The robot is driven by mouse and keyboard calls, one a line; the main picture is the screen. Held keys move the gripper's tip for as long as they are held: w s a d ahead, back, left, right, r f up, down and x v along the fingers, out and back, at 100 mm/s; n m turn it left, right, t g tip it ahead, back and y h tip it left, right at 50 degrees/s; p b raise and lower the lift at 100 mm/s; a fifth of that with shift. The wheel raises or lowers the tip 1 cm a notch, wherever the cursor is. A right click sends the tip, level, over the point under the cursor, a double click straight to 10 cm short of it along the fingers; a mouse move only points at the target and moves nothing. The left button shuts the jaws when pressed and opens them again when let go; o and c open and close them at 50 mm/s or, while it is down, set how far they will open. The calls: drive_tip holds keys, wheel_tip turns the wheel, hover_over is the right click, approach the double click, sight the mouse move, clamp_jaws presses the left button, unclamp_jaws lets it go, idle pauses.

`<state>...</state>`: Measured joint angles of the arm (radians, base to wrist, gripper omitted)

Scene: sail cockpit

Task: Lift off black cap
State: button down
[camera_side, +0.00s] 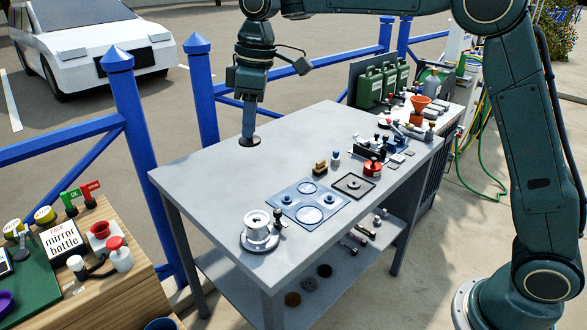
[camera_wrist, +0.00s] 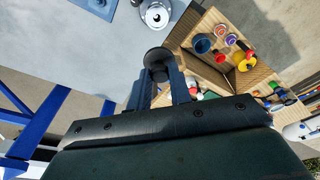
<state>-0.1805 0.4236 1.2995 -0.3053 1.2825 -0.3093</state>
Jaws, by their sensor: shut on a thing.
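The black cap (camera_side: 249,142) is a dark round disc at the tip of my gripper (camera_side: 248,136). In the wrist view the black cap (camera_wrist: 157,58) sits between the fingertips, and my gripper (camera_wrist: 160,76) is shut on it. In the side view it appears over the far left part of the grey table; its exact height is hard to tell. The silver winch drum (camera_side: 260,232) stands upright at the table's near left corner, apart from the cap. It also shows at the top of the wrist view (camera_wrist: 155,14).
The grey table (camera_side: 220,185) is clear around the gripper. A blue mat (camera_side: 290,202) with round marks, a dark square tray (camera_side: 354,186) and small tools lie to the right. A wooden bench (camera_side: 120,290) stands at left. Blue railings (camera_side: 132,120) run behind the table.

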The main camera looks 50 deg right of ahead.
drive_tip(key=shift+r, duration=0.2)
drive_tip(key=shift+r, duration=0.75)
